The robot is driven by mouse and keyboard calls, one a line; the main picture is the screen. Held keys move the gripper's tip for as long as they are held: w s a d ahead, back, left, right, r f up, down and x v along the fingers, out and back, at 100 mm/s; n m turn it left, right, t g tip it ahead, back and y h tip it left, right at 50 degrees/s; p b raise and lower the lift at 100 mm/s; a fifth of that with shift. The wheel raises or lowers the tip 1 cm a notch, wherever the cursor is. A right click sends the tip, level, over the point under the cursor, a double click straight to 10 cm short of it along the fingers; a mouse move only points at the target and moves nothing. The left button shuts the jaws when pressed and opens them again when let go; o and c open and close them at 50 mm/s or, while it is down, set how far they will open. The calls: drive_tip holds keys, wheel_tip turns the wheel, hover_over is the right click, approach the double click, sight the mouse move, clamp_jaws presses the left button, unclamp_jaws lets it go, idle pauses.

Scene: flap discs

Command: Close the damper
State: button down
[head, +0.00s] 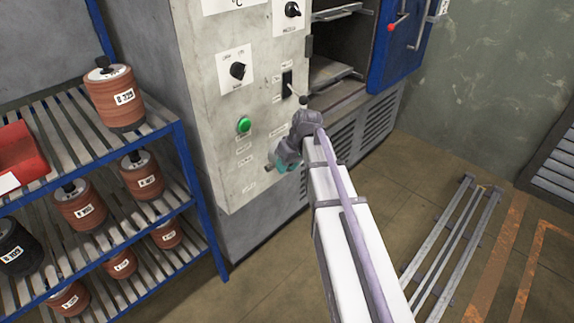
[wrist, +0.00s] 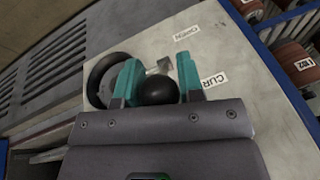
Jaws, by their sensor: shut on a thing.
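My gripper (head: 281,162) is at the lower front of the grey oven's control panel. In the wrist view its two teal fingers (wrist: 157,82) are on either side of a black ball knob (wrist: 157,91), shut on it. A short metal piece (wrist: 163,66) shows just beyond the knob. A dark round ring (wrist: 97,78) is beside the left finger, partly hidden by it. In the head view my gripper and arm hide the knob. I cannot tell from the labels which control is the damper.
Higher on the panel are a slot lever (head: 303,99), a green button (head: 244,125) and black dials (head: 238,71). The blue oven door (head: 402,45) stands open. A blue rack (head: 184,165) with labelled reddish-brown cylinders is left. A slatted metal frame (head: 452,235) lies on the floor right.

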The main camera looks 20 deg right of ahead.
drive_tip(key=c, duration=0.8)
unclamp_jaws()
drive_tip(key=shift+r, duration=0.1)
drive_tip(key=p+v, duration=1)
drive_tip(key=shift+s+d+r, duration=0.1)
drive_tip(key=shift+r, duration=0.3)
